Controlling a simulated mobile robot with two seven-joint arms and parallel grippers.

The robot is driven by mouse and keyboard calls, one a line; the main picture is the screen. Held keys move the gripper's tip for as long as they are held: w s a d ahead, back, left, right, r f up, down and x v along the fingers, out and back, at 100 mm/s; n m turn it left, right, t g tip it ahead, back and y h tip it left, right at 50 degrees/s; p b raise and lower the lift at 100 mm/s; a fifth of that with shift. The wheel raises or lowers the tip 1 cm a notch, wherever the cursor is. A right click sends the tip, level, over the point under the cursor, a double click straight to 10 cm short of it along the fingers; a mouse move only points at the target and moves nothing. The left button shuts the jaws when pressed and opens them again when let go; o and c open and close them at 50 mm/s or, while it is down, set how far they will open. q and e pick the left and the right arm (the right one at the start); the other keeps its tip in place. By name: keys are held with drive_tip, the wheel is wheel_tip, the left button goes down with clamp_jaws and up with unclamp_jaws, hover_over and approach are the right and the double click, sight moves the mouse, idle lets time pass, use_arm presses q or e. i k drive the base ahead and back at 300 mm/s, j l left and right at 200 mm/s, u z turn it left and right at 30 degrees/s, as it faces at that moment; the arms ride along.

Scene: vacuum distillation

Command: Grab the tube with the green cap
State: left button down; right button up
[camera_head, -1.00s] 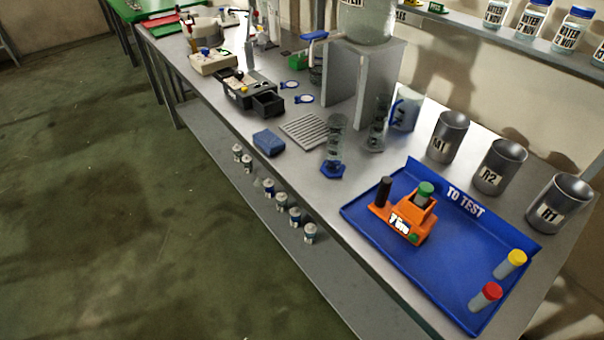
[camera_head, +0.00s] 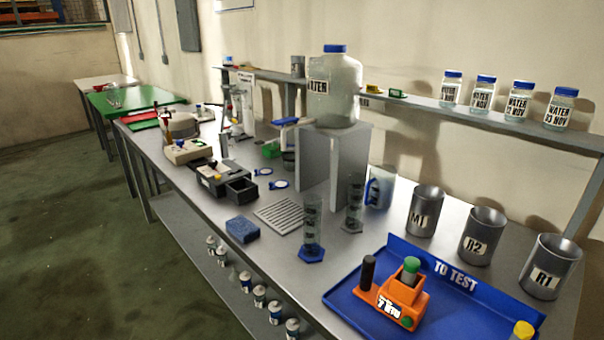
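The tube with the green cap (camera_head: 411,267) stands upright in an orange holder device (camera_head: 399,302). The green cap and a short stretch of the tube show above the device; the lower part is hidden inside it. The device sits on the blue "TO TEST" tray (camera_head: 345,293), at the lower right, with a black upright post on its left side. Neither of my grippers shows in the head view.
Metal beakers M1 (camera_head: 425,212), R2 (camera_head: 482,236) and R1 (camera_head: 550,267) stand behind the tray. Glass cylinders (camera_head: 312,230) stand to its left. A yellow-capped tube (camera_head: 522,331) is cut off at the bottom edge. A large water jar (camera_head: 335,88) stands on a raised stand.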

sight(411, 264)
drive_tip(key=i+j, duration=0.25)
drive_tip(key=j, duration=0.15)
drive_tip(key=i+j, duration=0.25)
drive_tip(key=i+j+z, duration=0.15)
drive_tip(key=j+z, duration=0.2)
drive_tip(key=i+j+z, duration=0.15)
drive_tip(key=j+z, duration=0.5)
drive_tip(key=z, duration=1.75)
drive_tip(key=i+j, duration=0.05)
